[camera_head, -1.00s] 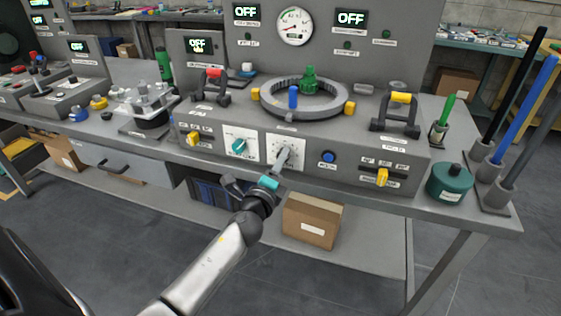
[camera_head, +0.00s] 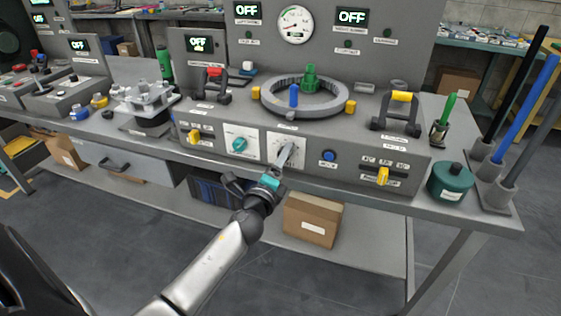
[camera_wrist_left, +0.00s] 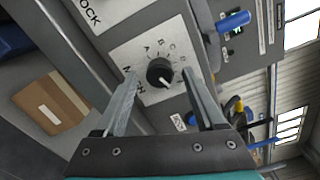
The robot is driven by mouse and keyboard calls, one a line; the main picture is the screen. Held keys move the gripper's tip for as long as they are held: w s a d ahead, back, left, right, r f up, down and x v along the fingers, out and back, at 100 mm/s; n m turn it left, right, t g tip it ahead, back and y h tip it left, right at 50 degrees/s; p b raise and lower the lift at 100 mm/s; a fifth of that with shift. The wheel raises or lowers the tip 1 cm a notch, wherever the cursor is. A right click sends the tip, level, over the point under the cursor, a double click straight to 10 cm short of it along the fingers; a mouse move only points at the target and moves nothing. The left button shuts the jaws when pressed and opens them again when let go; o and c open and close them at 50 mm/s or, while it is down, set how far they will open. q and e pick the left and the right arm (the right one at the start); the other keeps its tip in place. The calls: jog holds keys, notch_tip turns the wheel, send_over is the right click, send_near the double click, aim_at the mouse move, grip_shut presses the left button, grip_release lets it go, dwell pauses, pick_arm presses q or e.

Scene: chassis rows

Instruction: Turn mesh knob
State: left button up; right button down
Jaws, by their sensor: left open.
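A black round knob (camera_wrist_left: 160,72) with a white pointer sits on a white plate (camera_wrist_left: 149,52) with letters and marks around it, on the front of the grey console. In the left wrist view the pointer is toward the lower right. My left gripper (camera_wrist_left: 160,80) is open, with one finger on each side of the knob in that view; I see no contact. My right gripper is not in view.
A teal knob (camera_head: 239,144) on another white plate is just left. A blue button (camera_head: 329,156) and a yellow lever (camera_head: 383,176) are to the right. A handwheel ring (camera_head: 345,101) stands on top. A cardboard box (camera_head: 312,219) is on the shelf below.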

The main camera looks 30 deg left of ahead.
pick_arm(q)
jog(key=b+v, duration=0.1)
jog(key=v, duration=1.4)
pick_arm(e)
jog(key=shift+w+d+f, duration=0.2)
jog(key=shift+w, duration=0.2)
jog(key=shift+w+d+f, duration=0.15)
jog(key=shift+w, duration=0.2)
pick_arm(q)
jog(key=shift+s, duration=0.15)
